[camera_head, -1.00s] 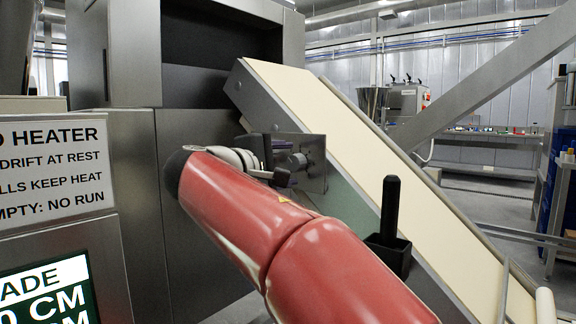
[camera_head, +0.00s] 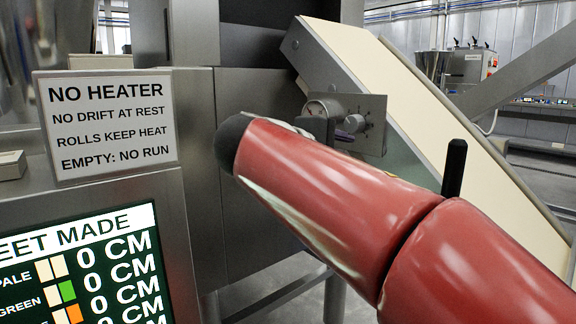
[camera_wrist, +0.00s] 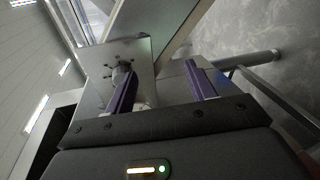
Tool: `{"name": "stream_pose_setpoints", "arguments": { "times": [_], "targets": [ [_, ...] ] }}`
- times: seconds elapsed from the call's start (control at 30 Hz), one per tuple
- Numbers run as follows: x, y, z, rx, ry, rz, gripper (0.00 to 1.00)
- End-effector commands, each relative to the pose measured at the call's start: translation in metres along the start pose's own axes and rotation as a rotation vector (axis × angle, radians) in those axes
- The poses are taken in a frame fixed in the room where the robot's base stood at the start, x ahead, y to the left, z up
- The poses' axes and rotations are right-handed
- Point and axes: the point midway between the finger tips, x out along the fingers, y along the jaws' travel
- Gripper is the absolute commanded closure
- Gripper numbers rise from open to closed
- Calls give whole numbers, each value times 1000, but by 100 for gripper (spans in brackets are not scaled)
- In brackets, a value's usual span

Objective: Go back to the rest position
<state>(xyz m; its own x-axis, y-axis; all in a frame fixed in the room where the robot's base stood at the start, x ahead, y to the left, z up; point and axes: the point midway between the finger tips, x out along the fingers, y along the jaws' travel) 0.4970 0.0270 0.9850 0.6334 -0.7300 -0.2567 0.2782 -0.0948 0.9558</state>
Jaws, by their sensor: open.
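My gripper (camera_wrist: 162,84) shows in the wrist view with its two purple fingers apart and nothing held between them. Beyond the left finger is a metal control plate (camera_wrist: 95,88) with a round knob (camera_wrist: 121,72). I cannot tell whether the finger touches the knob. My red arm reaches in from the lower right towards the plate and hides most of the gripper.
A cream conveyor belt (camera_head: 395,90) slopes down to the right behind my arm. A black upright handle (camera_head: 454,168) stands close to the arm. At left are a "NO HEATER" sign (camera_head: 108,122) and a screen (camera_head: 85,272) showing 0 CM readings.

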Motion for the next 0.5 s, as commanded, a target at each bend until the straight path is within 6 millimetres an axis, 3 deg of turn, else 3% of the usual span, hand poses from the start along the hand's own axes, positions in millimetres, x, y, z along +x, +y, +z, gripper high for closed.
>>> {"name": "stream_pose_setpoints", "arguments": {
  "times": [0.03, 0.2, 0.4, 0.5],
  "targets": [
    [9, -26, 22, 34, 11, -86, 45],
    [18, -142, 81, 251, 62, -447, 45],
    [-11, -271, 125, 652, 59, -830, 45],
    [-26, -312, 132, 832, 44, -953, 45]
  ]
}}
